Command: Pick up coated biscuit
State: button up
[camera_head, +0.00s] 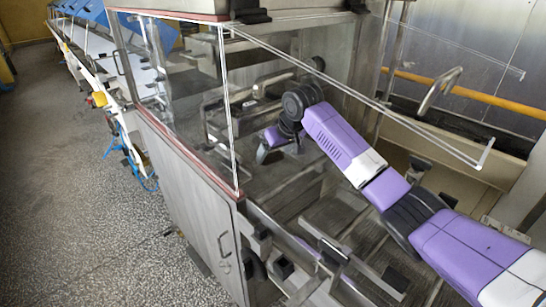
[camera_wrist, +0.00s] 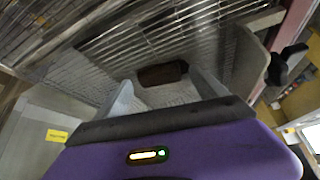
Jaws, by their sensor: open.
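The coated biscuit (camera_wrist: 163,73) is a small dark brown, rounded block. In the wrist view it lies on the shiny wire mesh (camera_wrist: 125,48), ahead of my gripper (camera_wrist: 161,84). My gripper is open, with one pale finger to the left of the biscuit and one to the right. The biscuit shows in the gap between the fingers, and I cannot tell whether they touch it. In the head view my gripper (camera_head: 268,150) reaches into the machine behind the clear panel. I cannot make out the biscuit there.
A clear panel (camera_head: 185,75) with a metal frame stands on the near left side of the machine. Metal bars and rails (camera_head: 330,250) lie below my arm. A yellow pipe (camera_head: 480,95) runs along the back right. The speckled floor (camera_head: 90,210) at the left is clear.

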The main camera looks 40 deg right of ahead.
jog(key=shift+f, duration=0.1)
jog(key=c, duration=1.1)
